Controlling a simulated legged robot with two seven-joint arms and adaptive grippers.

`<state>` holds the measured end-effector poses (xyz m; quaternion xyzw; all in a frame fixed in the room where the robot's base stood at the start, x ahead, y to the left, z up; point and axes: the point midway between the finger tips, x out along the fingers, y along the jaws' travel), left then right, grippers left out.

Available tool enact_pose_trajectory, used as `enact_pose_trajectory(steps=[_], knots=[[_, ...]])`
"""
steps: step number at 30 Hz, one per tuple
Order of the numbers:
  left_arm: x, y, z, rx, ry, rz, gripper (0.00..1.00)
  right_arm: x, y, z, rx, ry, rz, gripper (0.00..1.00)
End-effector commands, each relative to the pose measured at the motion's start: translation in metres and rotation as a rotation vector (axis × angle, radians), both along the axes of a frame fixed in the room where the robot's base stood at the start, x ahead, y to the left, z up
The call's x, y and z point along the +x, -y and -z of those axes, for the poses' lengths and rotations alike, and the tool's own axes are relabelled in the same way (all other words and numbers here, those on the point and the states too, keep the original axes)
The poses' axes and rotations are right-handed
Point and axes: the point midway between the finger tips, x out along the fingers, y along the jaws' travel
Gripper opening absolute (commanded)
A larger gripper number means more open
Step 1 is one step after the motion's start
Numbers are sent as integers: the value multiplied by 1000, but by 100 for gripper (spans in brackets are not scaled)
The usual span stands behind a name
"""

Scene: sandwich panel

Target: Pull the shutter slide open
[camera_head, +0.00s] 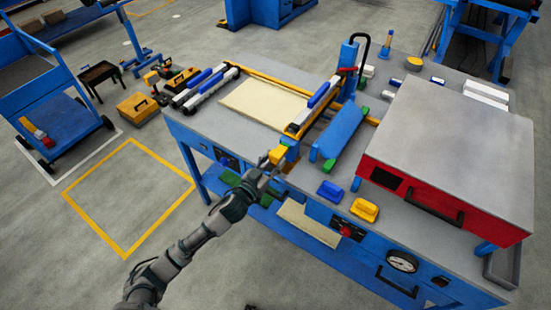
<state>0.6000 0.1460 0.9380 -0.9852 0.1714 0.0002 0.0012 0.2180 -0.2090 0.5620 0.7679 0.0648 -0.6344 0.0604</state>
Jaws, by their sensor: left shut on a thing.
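The shutter slide appears to be the narrow yellow-edged piece with a blue bar (318,95) on the grey workbench (240,125). It runs from the upright blue post toward the bench's front edge. A yellow block (278,154), seemingly its handle, sits at its near end by that edge. My left gripper (270,165) is at this yellow block and shut on it; the fingers are small and partly hidden against the bench front. I cannot tell how far the slide is open. My right gripper is not in view.
A blue slanted panel (342,133) lies right of the slide. A red box with a grey lid (455,150) fills the bench's right side. A cream sheet (262,104) lies left of the slide. Blue (330,191) and yellow (364,210) blocks stand near the front edge.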

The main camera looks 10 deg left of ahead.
Motion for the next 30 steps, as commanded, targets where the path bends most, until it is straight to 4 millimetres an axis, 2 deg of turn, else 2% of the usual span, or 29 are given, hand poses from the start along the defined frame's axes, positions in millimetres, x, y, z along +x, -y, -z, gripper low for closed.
enact_pose_trajectory(steps=[30], knots=[[-30,-9,5,-1,-10,4,26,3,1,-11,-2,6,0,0]])
